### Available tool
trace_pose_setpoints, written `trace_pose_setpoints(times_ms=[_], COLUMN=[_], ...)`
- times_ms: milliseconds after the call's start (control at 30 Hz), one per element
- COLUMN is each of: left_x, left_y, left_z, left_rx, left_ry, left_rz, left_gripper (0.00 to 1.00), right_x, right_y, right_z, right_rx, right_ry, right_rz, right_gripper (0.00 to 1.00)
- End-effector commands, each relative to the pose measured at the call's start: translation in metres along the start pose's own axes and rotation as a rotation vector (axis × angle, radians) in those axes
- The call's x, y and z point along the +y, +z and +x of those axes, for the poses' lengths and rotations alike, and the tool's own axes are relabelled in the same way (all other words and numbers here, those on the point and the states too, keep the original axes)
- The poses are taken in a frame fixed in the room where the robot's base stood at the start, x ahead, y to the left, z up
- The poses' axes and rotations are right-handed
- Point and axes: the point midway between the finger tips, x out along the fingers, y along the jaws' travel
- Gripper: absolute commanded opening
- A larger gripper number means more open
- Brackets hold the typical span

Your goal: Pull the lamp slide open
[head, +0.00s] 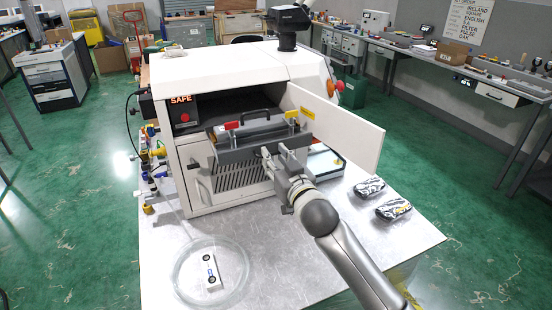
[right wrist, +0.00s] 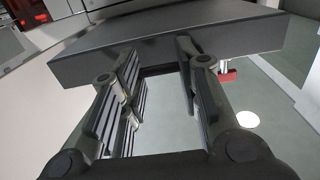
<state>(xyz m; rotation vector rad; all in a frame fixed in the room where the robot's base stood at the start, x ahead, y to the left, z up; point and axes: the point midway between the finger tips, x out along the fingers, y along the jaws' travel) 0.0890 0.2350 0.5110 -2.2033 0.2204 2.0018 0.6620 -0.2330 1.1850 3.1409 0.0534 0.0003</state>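The lamp slide (head: 240,152) is a dark grey tray that sticks out from the front opening of the white machine (head: 215,75). A red tag and a yellow tag stand on it, with a black handle arching above. My right gripper (head: 274,158) is at the slide's front face, right of its middle. In the right wrist view the slide's front (right wrist: 165,42) crosses the top, and my right gripper (right wrist: 158,60) has its fingers apart with nothing clearly clamped between them. Whether the fingertips touch the slide cannot be told. My left gripper is out of view.
The machine's white door (head: 345,125) stands open at the right. A round clear dish (head: 180,285) with a white part (head: 212,272) and two dark packets (head: 393,209) lie on the metal table (head: 300,270).

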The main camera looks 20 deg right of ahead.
Motion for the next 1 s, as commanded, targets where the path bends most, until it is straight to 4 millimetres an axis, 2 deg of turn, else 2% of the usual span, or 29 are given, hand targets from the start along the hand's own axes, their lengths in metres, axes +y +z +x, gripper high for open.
trace_pose_setpoints(times_ms=[67, 433, 833, 1000], left_x=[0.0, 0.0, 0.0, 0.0], left_y=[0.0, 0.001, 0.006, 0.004], left_z=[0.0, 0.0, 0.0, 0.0], left_rx=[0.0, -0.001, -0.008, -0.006], left_ry=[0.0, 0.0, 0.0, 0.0], left_rz=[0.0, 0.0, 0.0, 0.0], left_gripper=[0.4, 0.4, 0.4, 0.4], right_x=[0.0, 0.0, 0.0, -0.001], right_y=[0.001, 0.001, 0.0, 0.001], right_z=[0.0, 0.0, -0.001, -0.014], right_rx=[-0.001, -0.001, 0.0, -0.001], right_ry=[0.0, 0.0, 0.0, -0.001], right_rz=[0.0, 0.0, 0.0, 0.001], right_gripper=[0.51, 0.99, 1.0, 1.0])
